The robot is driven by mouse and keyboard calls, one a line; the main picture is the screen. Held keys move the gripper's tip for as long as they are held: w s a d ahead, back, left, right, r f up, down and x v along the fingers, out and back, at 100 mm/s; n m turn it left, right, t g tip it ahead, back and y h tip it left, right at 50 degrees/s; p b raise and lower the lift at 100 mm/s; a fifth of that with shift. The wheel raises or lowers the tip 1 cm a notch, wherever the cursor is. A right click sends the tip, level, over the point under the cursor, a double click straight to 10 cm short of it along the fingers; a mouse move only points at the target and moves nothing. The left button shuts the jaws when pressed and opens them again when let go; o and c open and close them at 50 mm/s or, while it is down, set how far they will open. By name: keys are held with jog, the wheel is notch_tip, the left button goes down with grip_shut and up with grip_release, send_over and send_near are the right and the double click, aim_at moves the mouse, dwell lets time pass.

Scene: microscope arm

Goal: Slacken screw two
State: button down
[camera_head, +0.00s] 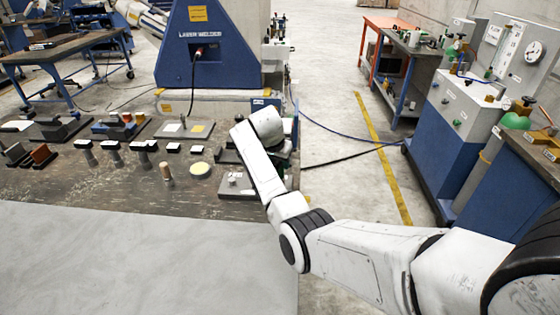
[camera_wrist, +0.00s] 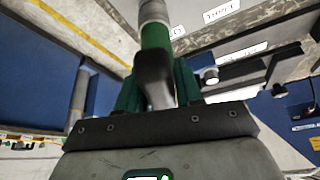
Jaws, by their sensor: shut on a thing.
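In the wrist view my gripper (camera_wrist: 158,88) is shut on an upright-looking tool (camera_wrist: 155,36) with a grey shaft, a green band and a black part between the green fingers. The tool's far end runs out of the top of the picture. In the head view my white arm reaches to the right end of the table, and my gripper is hidden behind its last links. Screw two cannot be made out in either view. A small dark knob with a pale top (camera_wrist: 210,76) shows right of the fingers in the wrist view, apart from them.
The dark worktable (camera_head: 110,190) holds several small fixtures, black-topped posts (camera_head: 112,150), a wooden peg (camera_head: 166,172), a pale disc (camera_head: 199,170) and a grey plate (camera_head: 237,184). A blue laser welder (camera_head: 205,60) stands behind. A blue cabinet (camera_head: 445,135) stands right, beyond open floor.

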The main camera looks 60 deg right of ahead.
jog(key=shift+f+b, duration=0.3)
jog(key=shift+f, duration=0.25)
jog(key=shift+r+p, duration=0.1)
jog(key=shift+p, duration=0.25)
jog(key=shift+w+n+t+y+p, duration=0.15)
jog(key=shift+n+t+p, duration=0.35)
jog(key=shift+n+p, duration=0.6)
jog(key=shift+s+n+t+y+p, duration=0.15)
jog(key=shift+n+t+p, duration=0.5)
jog(key=shift+n, duration=0.65)
jog(key=shift+w, duration=0.15)
jog(key=shift+a+n+t+y+p, duration=0.1)
jog(key=shift+n+t+y+p, duration=0.25)
jog(key=shift+n+p, duration=0.95)
jog(key=shift+w+n+b, duration=0.1)
jog(key=shift+n+b, duration=0.2)
jog(key=shift+b, duration=0.05)
